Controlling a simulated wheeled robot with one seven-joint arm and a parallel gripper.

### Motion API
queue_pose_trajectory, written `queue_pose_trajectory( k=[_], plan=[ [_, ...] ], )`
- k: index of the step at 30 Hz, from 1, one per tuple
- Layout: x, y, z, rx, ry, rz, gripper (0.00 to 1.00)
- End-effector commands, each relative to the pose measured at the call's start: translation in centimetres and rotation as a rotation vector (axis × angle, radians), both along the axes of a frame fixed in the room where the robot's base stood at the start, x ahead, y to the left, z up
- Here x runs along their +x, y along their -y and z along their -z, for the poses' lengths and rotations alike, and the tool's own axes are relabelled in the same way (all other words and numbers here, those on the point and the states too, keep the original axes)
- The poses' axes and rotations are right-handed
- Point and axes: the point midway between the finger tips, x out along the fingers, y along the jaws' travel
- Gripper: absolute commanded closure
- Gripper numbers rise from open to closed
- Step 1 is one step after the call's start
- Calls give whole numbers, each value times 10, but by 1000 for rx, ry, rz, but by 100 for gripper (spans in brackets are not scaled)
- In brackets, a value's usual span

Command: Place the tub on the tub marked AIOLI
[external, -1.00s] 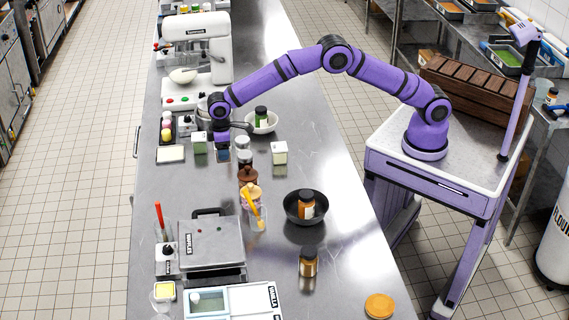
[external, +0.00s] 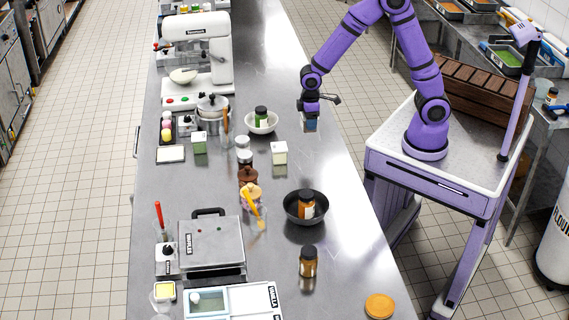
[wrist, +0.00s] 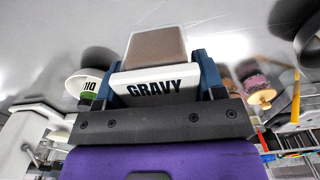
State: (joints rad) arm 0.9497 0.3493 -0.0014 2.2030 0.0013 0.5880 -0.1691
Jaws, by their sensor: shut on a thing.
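In the wrist view the tub sits between the two blue fingers. In the external view the gripper is over the right part of the steel counter, right of the white bowl; its exact height is hard to tell. A cream tub (external: 279,153) stands on the counter, lower left of the gripper. A green tub (external: 200,143) stands further left. Lettering on these two is not readable, so I cannot tell which is marked AIOLI.
Shakers (external: 244,151), brown-topped jars (external: 248,175) and a dark pan (external: 291,213) with a jar stand nearby. A pot (external: 211,124) is further left. The counter right of the cream tub is clear.

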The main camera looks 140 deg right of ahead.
Motion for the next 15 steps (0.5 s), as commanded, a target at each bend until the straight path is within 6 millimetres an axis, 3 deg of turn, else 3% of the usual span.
queue_pose_trajectory(
  k=[3,7,11,15],
  plan=[
    [-20,-19,1,0,0,2,70],
    [-29,-28,2,0,0,2,70],
    [-20,-20,4,1,-1,1,70],
    [4,1,7,0,0,1,70]
  ],
)
